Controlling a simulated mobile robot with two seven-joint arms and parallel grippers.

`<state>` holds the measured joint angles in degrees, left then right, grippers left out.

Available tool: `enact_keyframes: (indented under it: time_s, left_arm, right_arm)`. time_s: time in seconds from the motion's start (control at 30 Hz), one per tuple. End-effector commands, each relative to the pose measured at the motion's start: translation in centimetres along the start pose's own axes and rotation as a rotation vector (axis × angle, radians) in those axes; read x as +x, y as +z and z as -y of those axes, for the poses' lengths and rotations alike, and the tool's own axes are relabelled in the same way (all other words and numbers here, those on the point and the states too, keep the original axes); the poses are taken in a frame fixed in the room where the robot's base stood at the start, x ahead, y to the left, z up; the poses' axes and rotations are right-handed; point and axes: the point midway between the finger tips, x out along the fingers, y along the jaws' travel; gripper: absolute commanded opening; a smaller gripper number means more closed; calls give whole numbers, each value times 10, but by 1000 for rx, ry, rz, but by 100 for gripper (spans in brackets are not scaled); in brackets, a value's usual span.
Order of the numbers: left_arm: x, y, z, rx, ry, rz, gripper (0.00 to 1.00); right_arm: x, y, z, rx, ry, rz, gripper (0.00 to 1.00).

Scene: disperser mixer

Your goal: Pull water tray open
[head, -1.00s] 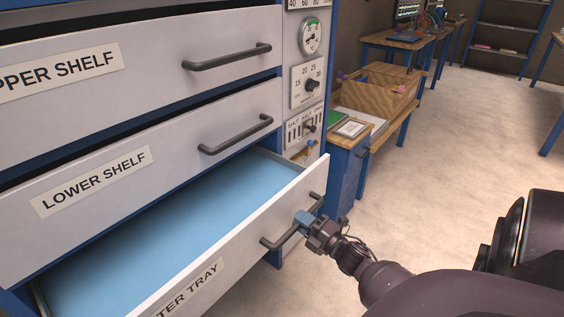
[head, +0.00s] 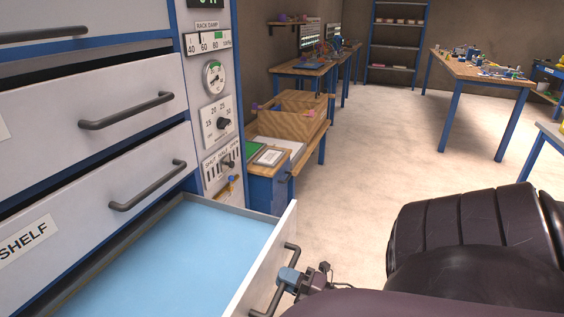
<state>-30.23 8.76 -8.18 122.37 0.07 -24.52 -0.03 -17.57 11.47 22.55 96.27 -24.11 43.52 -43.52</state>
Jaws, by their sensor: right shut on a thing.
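The water tray (head: 262,262) is a drawer low in the cabinet. It stands pulled out, with its light blue inside (head: 165,258) in view. Its dark bar handle (head: 292,252) is on the white front panel, which runs off the bottom edge. My right gripper (head: 289,277), with light blue fingers, is shut on this handle at the outer side of the panel. Part of the handle is hidden by the fingers. My left gripper is not in view.
Above the tray are the closed lower shelf drawer (head: 90,210) and the drawer over it (head: 75,115). A control panel (head: 215,110) with dials is beside them. A wooden crate (head: 290,118) sits on a low bench. Open floor (head: 375,150) lies to the right.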

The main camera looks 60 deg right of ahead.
Motion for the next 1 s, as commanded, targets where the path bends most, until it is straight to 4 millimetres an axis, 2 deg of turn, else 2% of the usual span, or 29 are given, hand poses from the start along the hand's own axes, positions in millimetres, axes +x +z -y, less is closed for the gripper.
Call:
enact_keyframes:
  time_s: [0.17,0.2,0.33,0.67,0.87,1.0]
  left_arm:
    - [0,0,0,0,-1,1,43]
    - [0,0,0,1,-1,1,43]
    - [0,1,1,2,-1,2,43]
    - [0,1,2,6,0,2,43]
    - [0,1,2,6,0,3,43]
    - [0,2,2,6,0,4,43]
  right_arm:
    - [0,0,0,0,0,0,0]
    - [0,0,0,0,0,0,25]
    - [0,0,0,0,-1,0,43]
    - [-3,0,0,0,-1,0,43]
    - [-27,0,1,-1,-5,2,43]
    - [-53,0,1,1,-5,2,43]
